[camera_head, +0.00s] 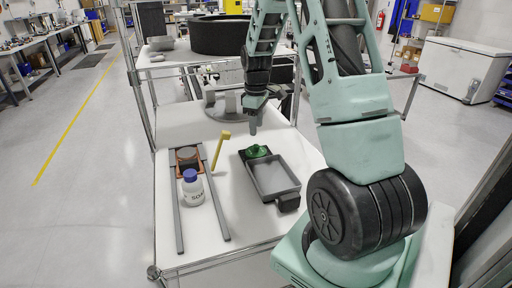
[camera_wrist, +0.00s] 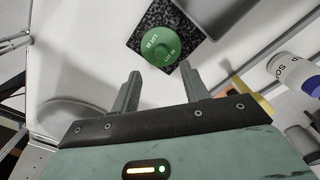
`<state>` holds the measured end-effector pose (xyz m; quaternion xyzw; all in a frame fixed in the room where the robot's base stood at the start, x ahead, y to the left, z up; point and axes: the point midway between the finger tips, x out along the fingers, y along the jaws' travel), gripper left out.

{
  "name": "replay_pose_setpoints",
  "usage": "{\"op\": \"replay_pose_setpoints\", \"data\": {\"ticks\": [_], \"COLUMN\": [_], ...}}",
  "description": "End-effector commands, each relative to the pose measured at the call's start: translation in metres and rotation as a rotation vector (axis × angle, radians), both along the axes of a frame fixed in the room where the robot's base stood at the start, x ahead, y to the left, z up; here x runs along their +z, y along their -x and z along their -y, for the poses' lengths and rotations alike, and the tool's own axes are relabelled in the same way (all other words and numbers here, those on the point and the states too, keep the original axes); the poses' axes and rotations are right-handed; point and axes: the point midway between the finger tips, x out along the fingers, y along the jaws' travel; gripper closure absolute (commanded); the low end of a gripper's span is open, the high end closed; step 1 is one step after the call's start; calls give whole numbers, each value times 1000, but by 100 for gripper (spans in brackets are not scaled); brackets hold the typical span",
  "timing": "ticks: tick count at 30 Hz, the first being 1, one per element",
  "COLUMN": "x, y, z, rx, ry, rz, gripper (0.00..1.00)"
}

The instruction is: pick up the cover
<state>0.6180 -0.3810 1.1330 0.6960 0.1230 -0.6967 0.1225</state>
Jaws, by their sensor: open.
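A green round piece with white lettering, likely the cover, sits on a black speckled square at the far end of a grey tray (camera_head: 272,178). The green piece shows in the head view (camera_head: 257,152) and from above in the wrist view (camera_wrist: 160,46). My gripper (camera_head: 253,130) is above the table, a little beyond and above the green piece in the head view. In the wrist view my gripper (camera_wrist: 160,74) has its two fingers apart with nothing between them. The green piece lies ahead of the fingertips and does not appear to touch them.
Grey round parts (camera_head: 228,104) stand at the table's back. Bare white tabletop lies around the tray.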

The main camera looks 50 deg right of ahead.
Motion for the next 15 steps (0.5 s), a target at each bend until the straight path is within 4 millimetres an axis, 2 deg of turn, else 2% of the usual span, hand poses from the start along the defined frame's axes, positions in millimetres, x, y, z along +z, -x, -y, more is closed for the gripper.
{"op": "replay_pose_setpoints", "data": {"ticks": [3,11,15], "x": [-14,-31,-48], "y": [0,0,1], "z": [0,-1,-3], "rx": [0,0,-1], "ry": [-1,-1,-3], "rz": [-3,-3,-4], "gripper": [55,55,55]}}
